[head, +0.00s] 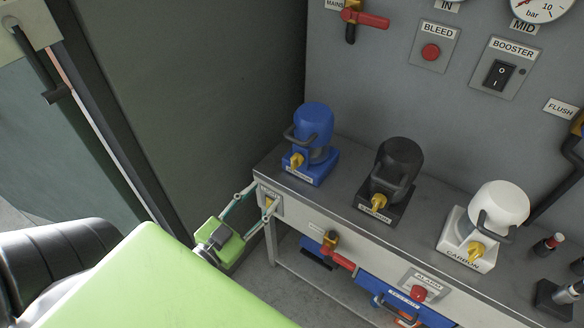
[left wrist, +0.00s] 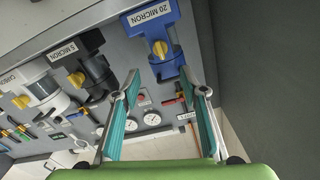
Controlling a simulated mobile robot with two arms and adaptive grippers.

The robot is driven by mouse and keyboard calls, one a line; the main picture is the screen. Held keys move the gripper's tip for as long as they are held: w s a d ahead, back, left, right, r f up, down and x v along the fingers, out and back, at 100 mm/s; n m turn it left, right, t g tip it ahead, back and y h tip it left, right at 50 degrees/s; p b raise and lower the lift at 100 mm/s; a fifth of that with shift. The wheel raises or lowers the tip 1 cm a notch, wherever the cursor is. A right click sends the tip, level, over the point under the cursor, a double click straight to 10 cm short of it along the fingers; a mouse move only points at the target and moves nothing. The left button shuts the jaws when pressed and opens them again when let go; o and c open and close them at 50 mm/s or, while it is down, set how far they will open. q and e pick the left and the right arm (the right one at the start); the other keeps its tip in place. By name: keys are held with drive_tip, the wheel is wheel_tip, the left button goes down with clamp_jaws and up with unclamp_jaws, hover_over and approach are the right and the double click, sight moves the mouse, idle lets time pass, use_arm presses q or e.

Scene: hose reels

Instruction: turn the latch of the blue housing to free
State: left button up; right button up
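The blue housing (head: 315,130) stands upright on a blue base at the left end of the bench. Its yellow latch (head: 296,160) is on the front of the base, above a label. In the left wrist view the blue housing (left wrist: 150,22) reads 20 MICRON, and its yellow latch (left wrist: 160,49) shows just beyond the fingertips. My left gripper (head: 264,195) is open and empty, below and left of the latch, near the bench's front left corner. Its spread fingers also show in the left wrist view (left wrist: 160,73). They appear apart from the latch. My right gripper is not in view.
A black housing (head: 398,170) and a white CARBON housing (head: 498,210) with yellow latches stand further right on the bench (head: 335,200). A red-handled valve (head: 338,255) is on the bench front. A dark wall (head: 200,90) is left of the bench.

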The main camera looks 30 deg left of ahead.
sight(292, 165)
use_arm(q)
drive_tip(key=w, duration=0.4)
drive_tip(key=w+p, duration=0.1)
drive_tip(key=w, duration=0.8)
drive_tip(key=shift+w+d+r+p, duration=0.1)
drive_tip(key=shift+w+d+p, duration=0.15)
drive_tip(key=shift+w+p, duration=0.15)
drive_tip(key=c, duration=1.1)
